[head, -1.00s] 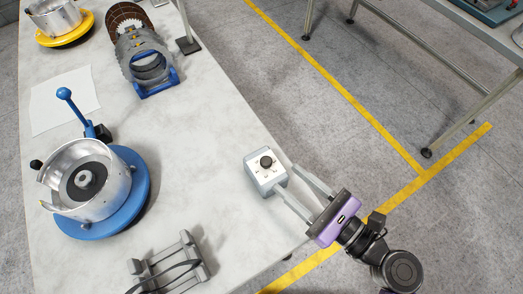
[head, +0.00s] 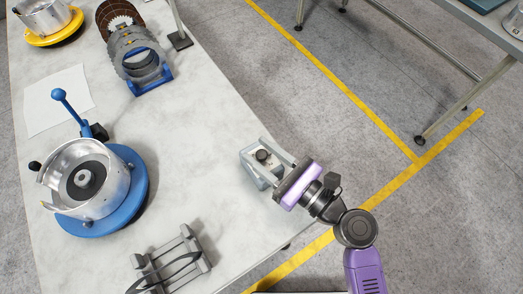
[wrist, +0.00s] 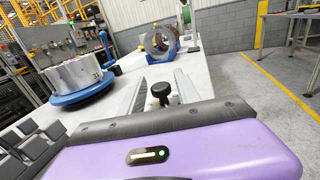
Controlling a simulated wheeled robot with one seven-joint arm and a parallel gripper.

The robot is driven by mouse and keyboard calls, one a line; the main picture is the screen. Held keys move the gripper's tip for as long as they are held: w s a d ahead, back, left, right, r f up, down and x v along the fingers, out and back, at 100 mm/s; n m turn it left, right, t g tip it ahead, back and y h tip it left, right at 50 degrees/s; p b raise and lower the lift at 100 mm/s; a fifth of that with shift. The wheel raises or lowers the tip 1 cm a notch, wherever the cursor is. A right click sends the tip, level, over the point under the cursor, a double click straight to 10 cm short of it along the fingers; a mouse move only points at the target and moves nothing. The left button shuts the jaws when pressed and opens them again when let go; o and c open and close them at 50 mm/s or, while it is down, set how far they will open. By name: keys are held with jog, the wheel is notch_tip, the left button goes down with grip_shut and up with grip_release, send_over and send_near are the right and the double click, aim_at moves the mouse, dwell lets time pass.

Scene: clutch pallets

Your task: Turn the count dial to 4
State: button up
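The count dial is a black knob (head: 263,156) on a small pale grey box (head: 257,174) near the right edge of the white table. In the head view my gripper (head: 253,148) is open above the box, one finger on each side of the knob. In the wrist view the knob (wrist: 160,92) stands between the two fingers, with gaps on both sides, so it is not gripped. The box's face markings are mostly hidden by the fingers, and the dial's setting cannot be read.
The table (head: 215,190) also holds a blue-based metal drum (head: 98,215), a grey rack (head: 172,262), a ring stack in a blue holder (head: 150,85), a paper sheet (head: 55,108) and a yellow-based drum (head: 48,40). Bare tabletop lies left of the box.

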grip_shut()
jog(key=shift+m+t+h, duration=0.3)
jog(key=shift+t, duration=0.1)
jog(key=shift+m+t+h+p, duration=0.75)
jog(key=shift+m+t+h, duration=0.15)
jog(key=shift+h, duration=0.2)
jog(key=m+t+h, duration=0.2)
jog(key=m+h, duration=0.1)
jog(key=h, duration=0.1)
jog(key=shift+f+m+t+h+b, duration=0.1)
jog(key=shift+m+t+h+b, duration=0.3)
jog(key=shift+m+h, duration=0.95)
jog(key=shift+f+m+t+h+b, duration=0.1)
jog(key=shift+m+t+h+b, duration=0.45)
jog(key=shift+h, duration=1.3)
jog(key=shift+r+m+g+h+b, duration=0.15)
jog(key=shift+m+g+h+b, duration=0.2)
jog(key=shift+m+h, duration=1.55)
jog(key=shift+h, duration=0.6)
